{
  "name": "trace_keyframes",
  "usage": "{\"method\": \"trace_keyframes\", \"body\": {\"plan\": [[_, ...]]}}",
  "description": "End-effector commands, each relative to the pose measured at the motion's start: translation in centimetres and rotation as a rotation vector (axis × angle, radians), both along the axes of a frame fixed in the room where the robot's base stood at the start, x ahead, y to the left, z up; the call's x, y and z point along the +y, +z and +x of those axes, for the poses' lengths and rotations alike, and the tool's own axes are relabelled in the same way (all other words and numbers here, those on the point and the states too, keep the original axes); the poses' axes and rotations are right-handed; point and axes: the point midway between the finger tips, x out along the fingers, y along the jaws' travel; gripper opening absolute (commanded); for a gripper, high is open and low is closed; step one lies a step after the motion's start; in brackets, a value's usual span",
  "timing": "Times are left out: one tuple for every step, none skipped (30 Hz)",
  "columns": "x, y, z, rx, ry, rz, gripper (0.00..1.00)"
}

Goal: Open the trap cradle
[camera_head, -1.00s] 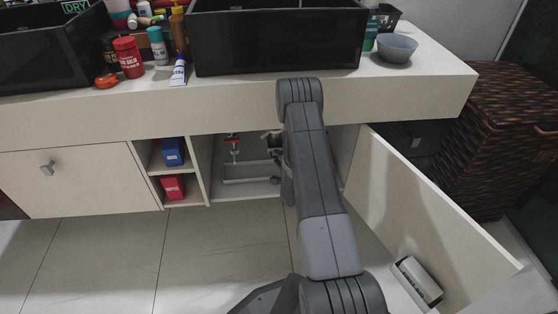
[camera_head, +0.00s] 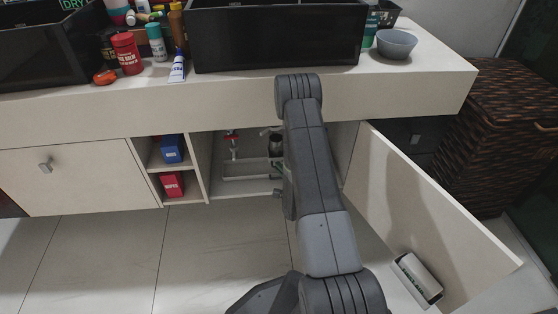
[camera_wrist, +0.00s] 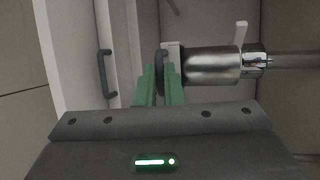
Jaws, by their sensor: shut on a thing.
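My gripper (camera_wrist: 160,72) shows its two green fingers in the wrist view, closed on a thin dark piece (camera_wrist: 162,57) at the left end of a shiny metal trap cylinder (camera_wrist: 210,64). This dark piece appears to be part of the trap cradle. A pale block (camera_wrist: 173,47) sits just right of it, and a white lever (camera_wrist: 241,36) stands at the cylinder's right end. In the head view, the dark trap (camera_head: 275,146) shows inside the open cabinet. My arm hides much of the gripper there.
The cabinet door (camera_head: 425,210) stands open at right, with a small bin (camera_head: 418,279) on it. A red-handled valve (camera_head: 232,138) and white pipe (camera_head: 245,178) are inside. Shelves with blue (camera_head: 172,149) and red (camera_head: 172,184) boxes are at left. The counter (camera_head: 130,115) overhangs the opening.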

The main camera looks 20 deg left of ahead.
Motion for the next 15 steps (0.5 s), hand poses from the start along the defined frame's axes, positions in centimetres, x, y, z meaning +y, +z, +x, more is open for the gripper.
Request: {"method": "trace_keyframes", "body": {"plan": [[-0.43,-0.25,-0.76,0.005,0.001,-0.003,0.0],[-0.61,-0.22,-1.04,0.005,0.001,-0.003,0.0],[-0.8,-0.19,-1.35,0.004,0.001,-0.003,0.0],[-0.91,-0.17,-1.51,0.004,0.0,-0.003,0.0],[-0.98,-0.13,-1.62,0.003,0.0,-0.003,0.0],[-1.03,-0.1,-1.69,0.002,0.0,-0.002,0.0],[-1.04,-0.08,-1.71,0.002,0.0,-0.002,0.0],[-1.04,-0.07,-1.72,0.002,0.0,-0.002,0.0],[-1.03,-0.06,-1.71,0.002,0.0,-0.002,0.0],[-1.03,-0.06,-1.69,0.002,0.0,-0.002,0.0],[-1.02,-0.07,-1.69,0.002,0.0,-0.002,0.0],[-1.03,-0.07,-1.68,0.002,0.0,-0.002,0.0],[-1.03,-0.07,-1.68,0.002,0.0,-0.002,0.0],[-1.02,-0.06,-1.67,0.002,0.0,-0.002,0.0],[-1.03,-0.06,-1.66,0.002,0.0,-0.002,0.13]]}}
